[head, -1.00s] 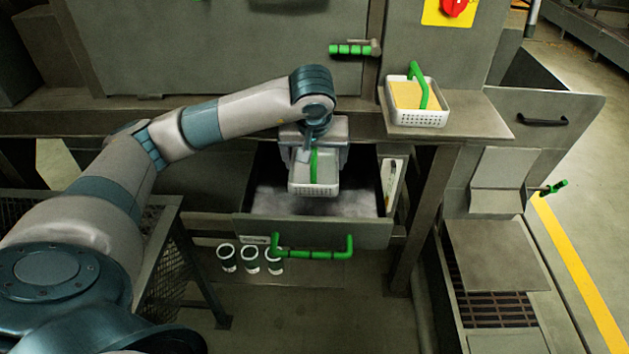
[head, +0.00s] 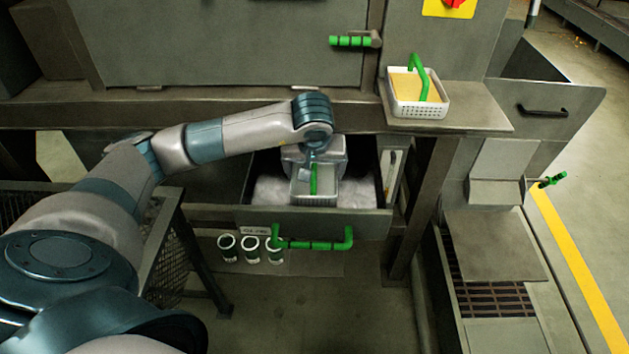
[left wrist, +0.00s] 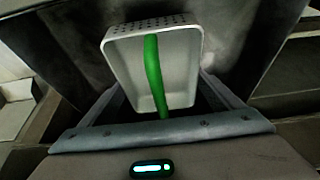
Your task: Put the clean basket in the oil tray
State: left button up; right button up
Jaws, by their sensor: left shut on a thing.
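The clean basket (head: 326,187) is white and empty, with a green handle. It is inside the open drawer in the head view and also shows in the left wrist view (left wrist: 183,75). The drawer, which looks like the oil tray (head: 365,222), is pulled out and has a pale grey, mottled bottom. My left gripper (head: 313,176) is shut on the basket's green handle. I cannot tell whether the basket touches the drawer bottom. My right gripper is not in view.
A second white basket (head: 420,108) with yellow contents and a green handle stands on a shelf (head: 480,121) at the upper right. Several white-rimmed cups (head: 250,249) stand below the drawer. A green drawer handle (head: 318,245) sticks out at the front. A mesh frame (head: 165,262) stands at the left.

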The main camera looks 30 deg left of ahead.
pick_arm(q)
jog(key=shift+f, duration=0.45)
notch_tip(320, 180, down, 2)
jog(key=shift+f, duration=0.35)
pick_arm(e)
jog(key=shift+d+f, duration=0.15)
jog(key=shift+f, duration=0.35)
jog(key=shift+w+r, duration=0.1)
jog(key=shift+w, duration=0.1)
